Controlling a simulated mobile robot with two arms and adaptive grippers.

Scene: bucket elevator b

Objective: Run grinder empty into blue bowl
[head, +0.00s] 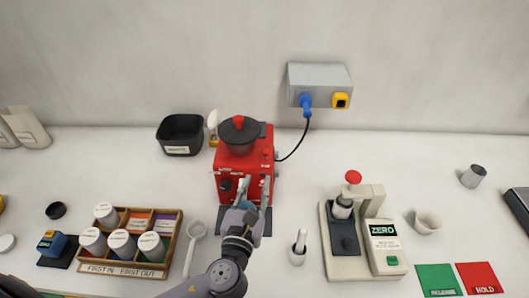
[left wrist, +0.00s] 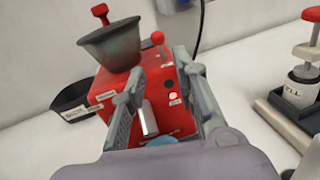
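The red grinder (head: 228,186) stands against the back of the counter with a dark hopper (head: 239,136) on top. It also fills the middle of the left wrist view (left wrist: 102,88), with a metal spout (left wrist: 148,118) and a lit red button (left wrist: 173,95) on its front. My left gripper (head: 254,184) is in front of the grinder. Its fingers are apart, with the button and spout showing between them (left wrist: 158,98). A blue rim (left wrist: 163,140), seemingly the blue bowl, shows below the spout; the rest is hidden by my gripper. My right gripper is out of view.
A wooden rack (head: 170,255) of lidded jars and a pale spoon (head: 195,235) lie left. A dark bin (head: 180,132) is behind. A black cord runs to the wall box (head: 318,76).

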